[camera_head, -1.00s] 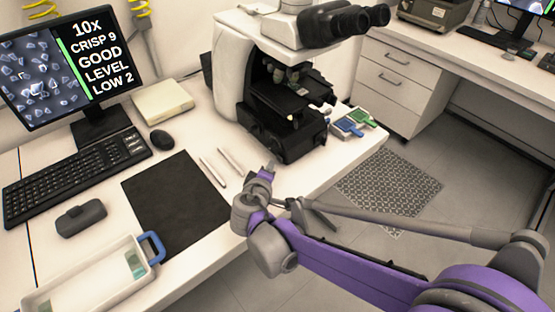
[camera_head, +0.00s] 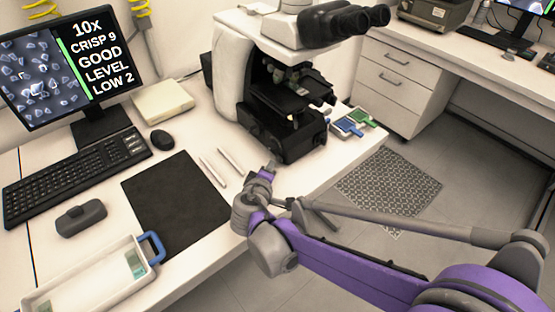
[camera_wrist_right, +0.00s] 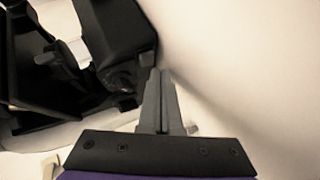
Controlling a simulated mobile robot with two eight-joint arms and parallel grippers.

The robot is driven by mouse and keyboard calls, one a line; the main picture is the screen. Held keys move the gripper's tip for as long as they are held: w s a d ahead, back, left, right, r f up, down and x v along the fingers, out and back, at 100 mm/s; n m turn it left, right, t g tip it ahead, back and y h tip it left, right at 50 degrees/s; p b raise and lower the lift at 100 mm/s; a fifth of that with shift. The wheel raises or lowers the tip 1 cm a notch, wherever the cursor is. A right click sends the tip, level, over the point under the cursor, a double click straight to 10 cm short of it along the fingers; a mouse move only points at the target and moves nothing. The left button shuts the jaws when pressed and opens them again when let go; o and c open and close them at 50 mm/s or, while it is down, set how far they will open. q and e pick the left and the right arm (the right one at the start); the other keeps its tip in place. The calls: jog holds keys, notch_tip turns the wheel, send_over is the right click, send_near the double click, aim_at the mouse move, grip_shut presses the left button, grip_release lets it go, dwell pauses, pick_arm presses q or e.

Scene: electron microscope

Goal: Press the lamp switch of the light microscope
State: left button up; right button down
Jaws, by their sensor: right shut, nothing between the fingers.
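The light microscope (camera_head: 238,70) stands on the white table, with its dark base (camera_head: 285,140) toward my right gripper (camera_head: 272,165). The gripper is shut and empty, in front of the base and low over the table. In the right wrist view the shut fingers (camera_wrist_right: 160,75) point at the dark microscope base (camera_wrist_right: 122,40). A small dark block and a round knob show on the base just left of the fingertips. I cannot tell which part is the lamp switch, or whether the tips touch the base. My left gripper is not in view.
Two pale tweezer-like tools (camera_head: 222,168) and a black mat (camera_head: 178,203) lie left of the gripper. Blue and green slide holders (camera_head: 348,125) lie right of the microscope. A tray with a blue handle (camera_head: 90,280) is front left. A monitor (camera_head: 55,70) and keyboard (camera_head: 75,175) stand left.

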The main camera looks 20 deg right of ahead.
jog(key=shift+w+d, duration=0.15)
jog(key=shift+d, duration=0.25)
jog(key=shift+w+d, duration=0.1)
jog(key=shift+d, duration=0.15)
dwell(0.4)
jog(key=shift+a, duration=0.1)
jog(key=shift+s+a, duration=0.25)
jog(key=shift+a, duration=0.3)
jog(key=shift+a, duration=0.1)
jog(key=shift+s+a+p, duration=0.2)
jog(key=shift+s+a, duration=0.15)
jog(key=shift+a, duration=0.55)
jog(key=shift+s+a+p, duration=0.25)
jog(key=shift+s+a, duration=0.1)
jog(key=shift+a, duration=0.6)
jog(key=shift+s+a+p, duration=0.2)
jog(key=shift+s+a, duration=0.15)
jog(key=shift+a, duration=0.55)
jog(key=c, duration=1.6)
grip_release()
